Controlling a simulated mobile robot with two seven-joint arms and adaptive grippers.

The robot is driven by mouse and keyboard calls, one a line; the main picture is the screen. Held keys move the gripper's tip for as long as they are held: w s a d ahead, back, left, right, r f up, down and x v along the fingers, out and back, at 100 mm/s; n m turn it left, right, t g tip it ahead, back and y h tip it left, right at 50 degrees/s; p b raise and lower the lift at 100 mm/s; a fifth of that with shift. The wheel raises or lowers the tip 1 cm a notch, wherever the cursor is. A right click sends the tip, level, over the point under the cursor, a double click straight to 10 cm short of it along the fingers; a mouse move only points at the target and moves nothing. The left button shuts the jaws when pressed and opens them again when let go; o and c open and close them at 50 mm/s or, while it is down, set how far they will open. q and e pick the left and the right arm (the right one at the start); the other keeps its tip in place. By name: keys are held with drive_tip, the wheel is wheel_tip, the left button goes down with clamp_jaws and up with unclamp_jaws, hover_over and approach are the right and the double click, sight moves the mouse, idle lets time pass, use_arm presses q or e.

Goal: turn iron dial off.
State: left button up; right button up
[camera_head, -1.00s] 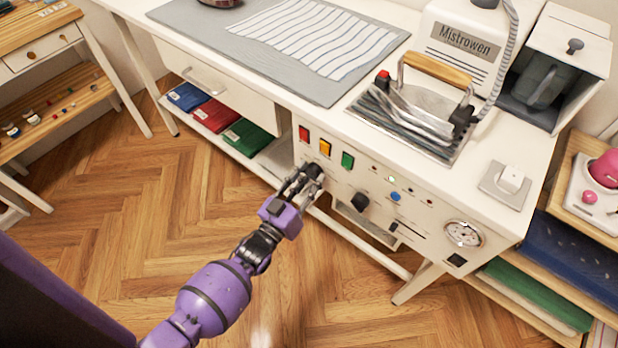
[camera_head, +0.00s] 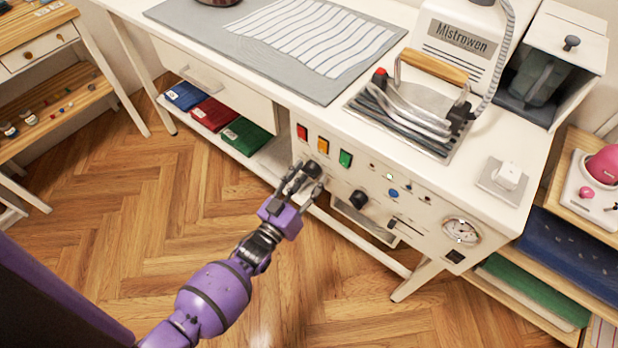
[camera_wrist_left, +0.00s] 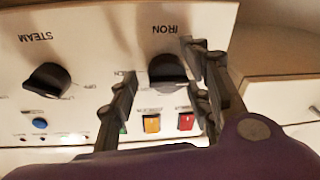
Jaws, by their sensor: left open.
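The black iron dial (camera_head: 312,169) is on the front panel of the ironing station, below the coloured switches. In the left wrist view, which is upside down, the dial (camera_wrist_left: 168,70) sits under the label "IRON". My left gripper (camera_head: 304,182) is open in front of it. Its fingers (camera_wrist_left: 163,88) are apart, one on each side of the dial in that view; I cannot tell whether either touches it. The dial's exact setting is not clear. My right gripper is not in view.
A similar black steam dial (camera_head: 358,200) is beside it, also in the wrist view (camera_wrist_left: 47,80). Red (camera_head: 302,132), orange (camera_head: 323,145) and green (camera_head: 345,158) switches are above. The iron (camera_head: 425,95) rests on the tabletop. Folded cloths (camera_head: 245,137) lie on the shelf left.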

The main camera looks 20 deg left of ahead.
use_arm(q)
drive_tip(key=shift+r, duration=0.1)
drive_tip(key=v, duration=1.2)
